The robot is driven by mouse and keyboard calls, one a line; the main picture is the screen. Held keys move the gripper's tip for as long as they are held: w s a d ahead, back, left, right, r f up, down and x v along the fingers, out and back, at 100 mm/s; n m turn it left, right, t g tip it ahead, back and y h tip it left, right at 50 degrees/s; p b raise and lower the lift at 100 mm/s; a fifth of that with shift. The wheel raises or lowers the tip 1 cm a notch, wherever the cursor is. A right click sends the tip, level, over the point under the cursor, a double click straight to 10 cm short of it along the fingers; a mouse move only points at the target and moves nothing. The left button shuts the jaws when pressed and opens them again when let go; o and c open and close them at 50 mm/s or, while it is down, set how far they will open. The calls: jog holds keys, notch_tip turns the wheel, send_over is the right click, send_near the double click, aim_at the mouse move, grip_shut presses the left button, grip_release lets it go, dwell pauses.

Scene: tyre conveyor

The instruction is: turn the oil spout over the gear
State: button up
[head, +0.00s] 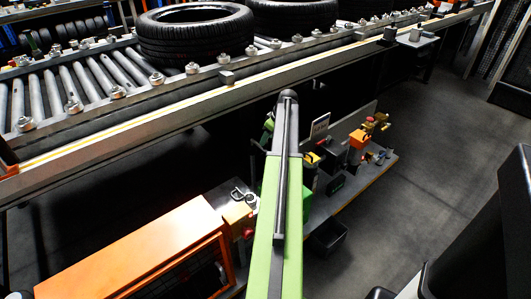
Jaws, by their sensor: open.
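My green arm (266,220) reaches up the middle of the head view over a low grey bench (357,180). Its far end is near the conveyor's front rail. I cannot make out my gripper; the arm seems to hide it. Small parts stand on the bench to the right of the arm: an orange block (358,139), a red and brass-coloured piece (377,122) and a yellow piece (312,159). I cannot tell which of these, if any, is the oil spout or the gear. Part of the bench is hidden behind the arm.
A roller conveyor (120,122) carrying black tyres (195,38) crosses the back. An orange cabinet (135,255) stands at front left, and a black bin (328,237) is below the bench.

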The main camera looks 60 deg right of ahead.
aim_at(264, 148)
jog(key=b+x, duration=0.2)
jog(key=x, duration=0.2)
jog(key=shift+f, duration=0.25)
jog(key=shift+r, duration=0.15)
grip_shut()
dwell(0.9)
jog(key=shift+d, duration=0.15)
